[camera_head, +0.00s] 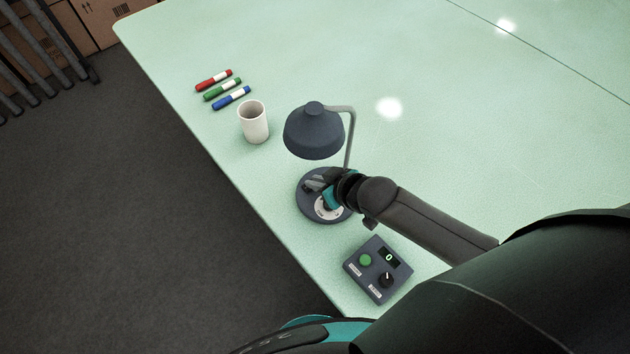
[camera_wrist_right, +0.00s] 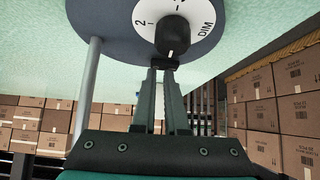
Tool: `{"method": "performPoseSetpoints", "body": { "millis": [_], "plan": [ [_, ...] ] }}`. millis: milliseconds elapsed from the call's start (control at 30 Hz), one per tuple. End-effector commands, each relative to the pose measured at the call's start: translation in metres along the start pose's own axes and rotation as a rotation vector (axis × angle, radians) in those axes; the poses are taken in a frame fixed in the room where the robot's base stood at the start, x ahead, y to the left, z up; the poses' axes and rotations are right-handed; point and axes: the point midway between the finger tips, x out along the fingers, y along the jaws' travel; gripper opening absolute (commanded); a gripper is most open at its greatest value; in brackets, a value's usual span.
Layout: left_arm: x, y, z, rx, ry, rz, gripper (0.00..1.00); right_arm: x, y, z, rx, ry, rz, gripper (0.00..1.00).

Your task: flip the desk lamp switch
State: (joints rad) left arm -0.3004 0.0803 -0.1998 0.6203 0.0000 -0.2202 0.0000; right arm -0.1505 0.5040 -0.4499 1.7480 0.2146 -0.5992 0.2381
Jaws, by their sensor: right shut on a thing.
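The desk lamp has a dark blue shade (camera_head: 314,132) and a round dark base (camera_head: 305,206) on the pale green table. A white dial plate (camera_wrist_right: 203,20) on the base carries a black knob (camera_wrist_right: 173,38) and the marks "2" and "DIM". My right gripper (camera_head: 322,190) reaches over the lamp base from the right. In the right wrist view its fingers (camera_wrist_right: 163,72) are close together, with their tips at the black knob. The gripper is shut on the knob. In the head view the gripper partly hides the dial plate. My left gripper is not in view.
A control box (camera_head: 372,284) with a green button, a dark knob and a display reading 0 stands below the lamp. A white cup (camera_head: 254,124) and red, green and blue markers (camera_head: 222,90) lie toward the upper left. The table's upper right is clear.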

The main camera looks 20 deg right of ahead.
Motion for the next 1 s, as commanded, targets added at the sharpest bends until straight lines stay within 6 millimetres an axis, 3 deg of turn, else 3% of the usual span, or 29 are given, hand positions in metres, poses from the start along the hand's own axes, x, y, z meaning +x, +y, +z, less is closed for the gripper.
{"method": "performPoseSetpoints", "body": {
  "millis": [33, 133, 533, 1000],
  "plan": [
    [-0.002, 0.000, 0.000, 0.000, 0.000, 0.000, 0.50, 0.000, 0.004, 0.008, -0.003, -0.024, 0.011, 0.00],
    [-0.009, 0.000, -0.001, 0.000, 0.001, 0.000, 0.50, -0.004, 0.005, 0.003, -0.003, -0.023, 0.011, 0.00],
    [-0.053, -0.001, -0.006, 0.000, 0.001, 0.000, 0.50, -0.029, 0.005, -0.036, 0.000, -0.002, 0.003, 0.00],
    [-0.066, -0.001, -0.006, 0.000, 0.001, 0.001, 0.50, -0.109, 0.004, -0.033, -0.001, -0.001, 0.001, 0.00]
  ]
}}
